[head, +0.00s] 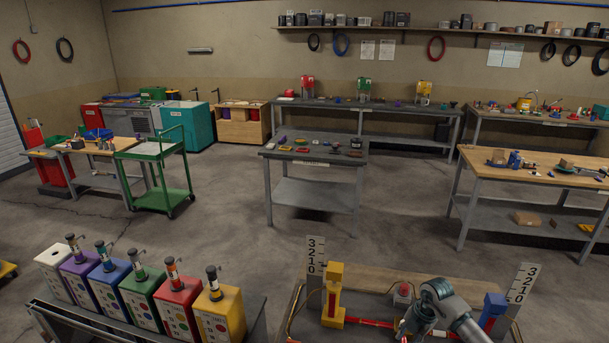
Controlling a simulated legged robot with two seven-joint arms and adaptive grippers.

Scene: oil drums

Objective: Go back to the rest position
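One arm of mine, which I take to be the right, comes in at the bottom right. Its grey, rounded wrist is bent over the near workbench. The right gripper (408,327) points down at the bottom edge, small and partly cut off, so its fingers are not clear. I cannot tell whether it touches anything on the bench. My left arm and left gripper are not in view.
The near workbench (385,281) carries a yellow post (333,294), a red button (404,291), a blue block (494,306) and numbered scales. Several coloured drums, including a yellow one (221,310), stand at the lower left. Open floor (225,240) lies beyond, before other tables.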

